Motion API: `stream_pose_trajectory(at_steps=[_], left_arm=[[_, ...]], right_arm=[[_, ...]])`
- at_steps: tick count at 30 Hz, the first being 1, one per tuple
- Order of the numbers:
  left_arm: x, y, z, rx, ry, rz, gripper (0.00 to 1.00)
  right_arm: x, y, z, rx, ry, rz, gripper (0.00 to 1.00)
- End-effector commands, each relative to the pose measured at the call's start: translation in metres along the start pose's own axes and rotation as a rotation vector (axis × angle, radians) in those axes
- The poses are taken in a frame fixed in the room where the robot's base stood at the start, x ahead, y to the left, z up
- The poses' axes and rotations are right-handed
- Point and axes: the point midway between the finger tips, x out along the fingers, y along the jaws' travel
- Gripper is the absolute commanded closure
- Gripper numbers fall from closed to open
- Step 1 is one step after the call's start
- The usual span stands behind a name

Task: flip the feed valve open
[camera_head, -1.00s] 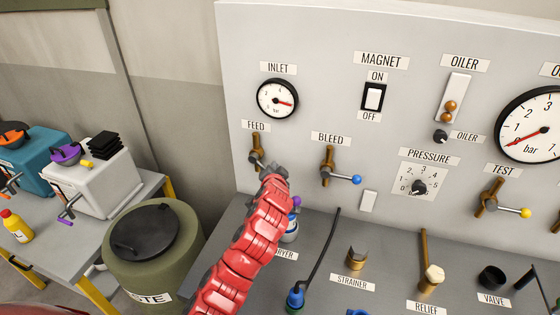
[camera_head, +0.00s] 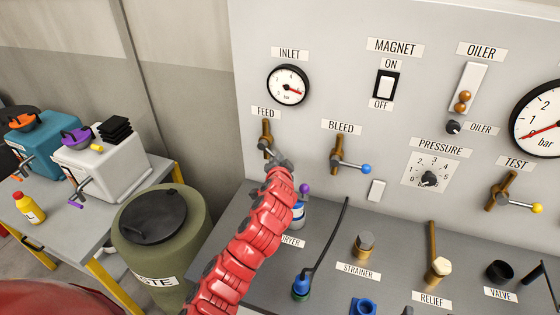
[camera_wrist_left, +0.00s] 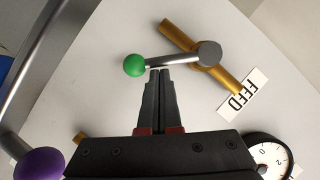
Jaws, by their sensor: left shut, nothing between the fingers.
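The feed valve has a brass body (camera_head: 266,132) on the panel under the FEED label, below the inlet gauge. In the left wrist view, its brass pipe (camera_wrist_left: 226,80) runs aslant and its grey lever (camera_wrist_left: 174,60) ends in a green ball (camera_wrist_left: 134,65). The green ball is hidden behind my gripper in the head view. My left gripper (camera_head: 284,164) is shut and empty. In the left wrist view its fingertips (camera_wrist_left: 160,72) are at the lever's edge, close to the ball; I cannot tell whether they touch it. My right gripper is not in view.
The bleed valve (camera_head: 337,155) with a blue ball is to the right. A purple ball (camera_head: 305,188) on the dryer stands close beside my left gripper. A hose (camera_head: 331,240) rises from the shelf. A waste drum (camera_head: 180,245) and a table (camera_head: 70,220) are at left.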

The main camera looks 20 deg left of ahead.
Motion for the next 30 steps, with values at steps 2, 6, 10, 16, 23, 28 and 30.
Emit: stream_pose_trajectory(at_steps=[2,6,10,16,23,28,30], left_arm=[[0.001,0.002,0.002,0.011,0.001,-0.005,1.00],[0.002,0.003,0.003,0.031,0.001,-0.015,1.00],[0.002,0.004,0.005,0.055,0.000,-0.025,1.00],[0.005,0.007,0.010,0.113,0.001,-0.054,1.00],[0.009,0.012,0.020,0.236,0.001,-0.111,1.00],[0.012,0.012,0.026,0.345,-0.001,-0.162,1.00],[0.013,0.011,0.028,0.385,-0.001,-0.182,1.00]], right_arm=[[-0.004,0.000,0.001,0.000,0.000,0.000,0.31],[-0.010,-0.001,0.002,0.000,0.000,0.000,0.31],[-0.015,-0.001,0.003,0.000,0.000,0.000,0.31],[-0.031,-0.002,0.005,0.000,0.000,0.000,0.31],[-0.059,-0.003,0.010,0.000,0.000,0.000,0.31],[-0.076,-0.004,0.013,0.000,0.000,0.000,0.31],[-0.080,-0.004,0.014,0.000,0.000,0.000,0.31]])
